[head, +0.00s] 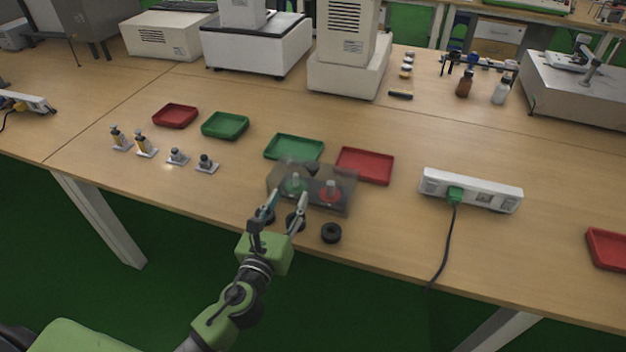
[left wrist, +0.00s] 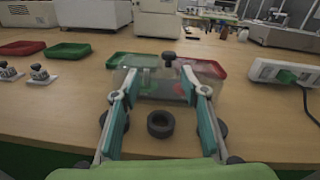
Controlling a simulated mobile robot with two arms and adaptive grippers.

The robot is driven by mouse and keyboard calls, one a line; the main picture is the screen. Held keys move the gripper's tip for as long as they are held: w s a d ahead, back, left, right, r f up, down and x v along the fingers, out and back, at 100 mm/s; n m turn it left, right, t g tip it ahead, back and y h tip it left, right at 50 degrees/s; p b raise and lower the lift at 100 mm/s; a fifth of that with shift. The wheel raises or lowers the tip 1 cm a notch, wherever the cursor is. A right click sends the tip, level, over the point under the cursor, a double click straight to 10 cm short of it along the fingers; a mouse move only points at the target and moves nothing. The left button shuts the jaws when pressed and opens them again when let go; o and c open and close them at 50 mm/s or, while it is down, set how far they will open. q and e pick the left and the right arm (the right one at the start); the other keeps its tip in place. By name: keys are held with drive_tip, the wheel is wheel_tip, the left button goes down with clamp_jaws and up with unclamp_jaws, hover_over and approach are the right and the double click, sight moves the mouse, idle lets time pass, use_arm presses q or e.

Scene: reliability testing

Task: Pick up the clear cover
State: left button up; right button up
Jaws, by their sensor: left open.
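The clear cover (head: 342,196) is a see-through box with a dark knob (head: 312,168) on top. It stands upright on the table over a green piece (head: 294,184) and a red piece (head: 331,192). In the left wrist view the cover (left wrist: 150,88) is straight ahead, with its knob (left wrist: 168,57) standing up. My left gripper (head: 287,199) is open, with its fingers spread at the near side of the cover. It is empty, and in the left wrist view its fingertips (left wrist: 159,80) flank the cover's middle. Whether they touch it I cannot tell. My right gripper is not in view.
Black rings, one of them (head: 331,233), lie in front of the cover. Green (head: 293,147) and red (head: 365,166) trays stand just behind it. A white power strip (head: 471,191) with a green plug is to the right. Small metal parts (head: 207,164) stand left.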

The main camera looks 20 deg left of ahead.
sight(311, 170)
use_arm(q)
drive_tip(key=shift+w+d+m+h, duration=0.25)
drive_tip(key=shift+d+m+h, duration=0.2)
drive_tip(key=shift+m, duration=0.75)
drive_tip(key=w, duration=0.8)
drive_tip(key=shift+w+d+p, duration=0.3)
drive_tip(key=shift+d+p, duration=0.05)
drive_tip(key=w, duration=0.3)
drive_tip(key=w+f, duration=0.1)
drive_tip(key=w, duration=0.1)
drive_tip(key=shift+w+d+b, duration=0.1)
drive_tip(key=shift+d+b, duration=0.05)
drive_tip(key=shift+b, duration=0.2)
drive_tip(key=shift+r, duration=0.15)
clamp_jaws()
